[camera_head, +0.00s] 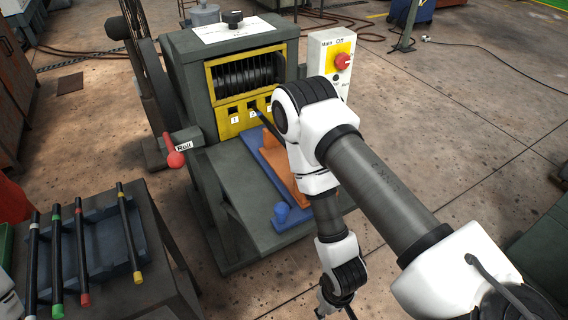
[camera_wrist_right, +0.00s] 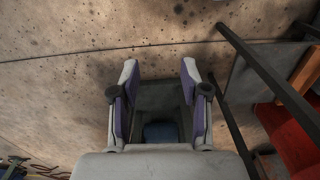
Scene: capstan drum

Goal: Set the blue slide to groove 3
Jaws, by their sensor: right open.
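My right gripper (camera_head: 335,305) hangs low, right of and nearer than the bed, partly cut off by the lower edge.
A switch box (camera_head: 331,62) with a red knob stands at right. A side table holds several dark rods (camera_head: 81,255) with coloured bands. The floor at right is mostly clear.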

